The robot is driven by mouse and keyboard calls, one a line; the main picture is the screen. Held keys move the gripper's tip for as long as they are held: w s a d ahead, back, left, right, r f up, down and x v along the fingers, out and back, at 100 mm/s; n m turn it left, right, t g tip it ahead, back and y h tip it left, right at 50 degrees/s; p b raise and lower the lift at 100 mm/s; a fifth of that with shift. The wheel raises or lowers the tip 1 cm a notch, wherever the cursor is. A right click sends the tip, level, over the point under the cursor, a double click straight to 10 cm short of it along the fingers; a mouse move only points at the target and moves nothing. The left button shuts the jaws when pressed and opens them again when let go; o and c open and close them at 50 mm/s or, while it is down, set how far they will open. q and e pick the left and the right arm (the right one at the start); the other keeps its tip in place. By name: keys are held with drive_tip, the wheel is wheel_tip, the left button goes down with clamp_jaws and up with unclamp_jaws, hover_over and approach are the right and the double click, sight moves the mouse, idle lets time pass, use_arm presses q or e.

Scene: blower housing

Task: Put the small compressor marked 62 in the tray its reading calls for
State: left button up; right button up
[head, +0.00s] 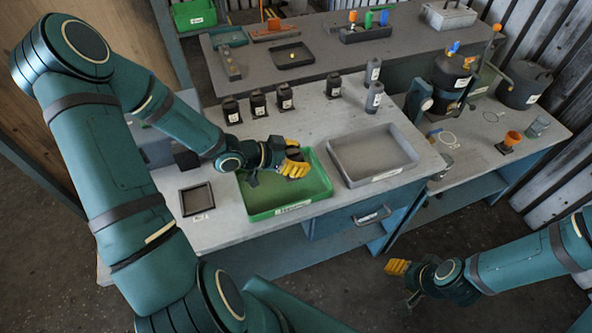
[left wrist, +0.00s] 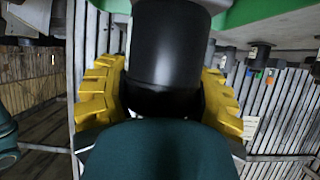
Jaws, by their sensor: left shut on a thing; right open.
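My left gripper (head: 293,166) is shut on a small black compressor (left wrist: 166,50), a dark cylinder held between the yellow fingers. Its marking cannot be read from these views. The gripper is over the green tray (head: 292,208); I cannot tell whether the compressor touches the tray floor. The grey tray (head: 388,174) is to the right of the green one and looks empty. Both trays have labels on the front that are too small to read. My right gripper (head: 403,281) is open and empty, low over the floor in front of the bench.
Several black compressors (head: 257,104) with white labels stand behind the trays, with two grey ones (head: 375,98) to their right. A small dark square tray (head: 197,199) lies left of the green tray. A side bench at right holds a larger black vessel (head: 451,77).

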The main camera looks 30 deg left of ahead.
use_arm(q)
drive_tip(key=shift+w+f+b, duration=0.1)
drive_tip(key=shift+f+b, duration=0.35)
drive_tip(key=shift+f, duration=1.75)
drive_tip(key=shift+f, duration=0.15)
drive_tip(key=o, duration=1.4)
drive_tip(key=shift+r, duration=0.2)
drive_tip(key=p+v, duration=0.1)
drive_tip(key=v, duration=0.6)
drive_tip(key=shift+s+a+r+p, duration=0.1)
drive_tip(key=shift+s+a+p, duration=0.05)
drive_tip(key=shift+s+p, duration=0.15)
